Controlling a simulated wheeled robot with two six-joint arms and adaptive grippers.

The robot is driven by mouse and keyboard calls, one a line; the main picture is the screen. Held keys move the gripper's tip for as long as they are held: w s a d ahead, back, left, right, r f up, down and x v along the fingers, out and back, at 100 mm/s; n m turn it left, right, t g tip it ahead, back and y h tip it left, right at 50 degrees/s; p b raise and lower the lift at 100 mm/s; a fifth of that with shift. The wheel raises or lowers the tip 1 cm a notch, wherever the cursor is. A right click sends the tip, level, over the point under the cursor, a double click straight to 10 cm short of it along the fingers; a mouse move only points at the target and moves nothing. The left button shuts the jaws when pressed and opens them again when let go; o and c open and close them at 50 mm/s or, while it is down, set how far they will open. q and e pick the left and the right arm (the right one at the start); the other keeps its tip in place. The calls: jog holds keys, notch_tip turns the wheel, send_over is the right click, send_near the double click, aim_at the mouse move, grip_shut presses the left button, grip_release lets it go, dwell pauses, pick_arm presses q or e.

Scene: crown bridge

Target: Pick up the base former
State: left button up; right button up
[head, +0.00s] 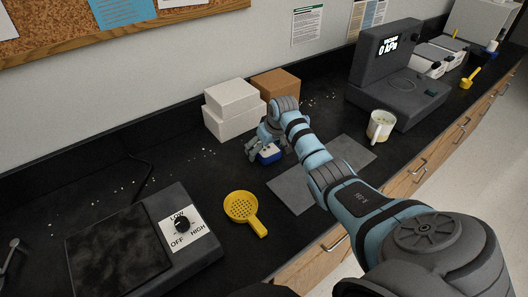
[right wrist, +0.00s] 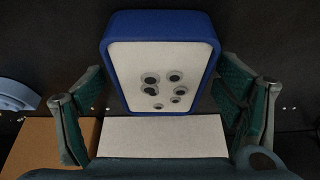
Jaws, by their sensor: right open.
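The base former (head: 268,154) is a small blue-rimmed block with a white face, standing on the black counter in front of the white boxes. In the right wrist view the base former (right wrist: 160,25) fills the upper middle, and several small round grey marks show on its white face. My right gripper (head: 263,141) reaches down at it from the right side. In the right wrist view the fingers (right wrist: 163,108) are spread wide, one on each side of the base former, with gaps between them and its rim. My left gripper is not in view.
White boxes (head: 232,98) and a brown box (head: 276,83) stand behind. A yellow strainer (head: 241,207) lies in front left, a grey mat (head: 292,190) to the right. A mug (head: 380,126), a dark machine (head: 392,75) and a dial unit (head: 180,225) also stand on the counter.

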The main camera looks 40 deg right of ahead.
jog(key=shift+s+r, duration=0.1)
jog(key=shift+r, duration=0.05)
jog(key=shift+f, duration=0.25)
dwell(0.3)
jog(key=shift+s, duration=0.1)
jog(key=c, duration=1.4)
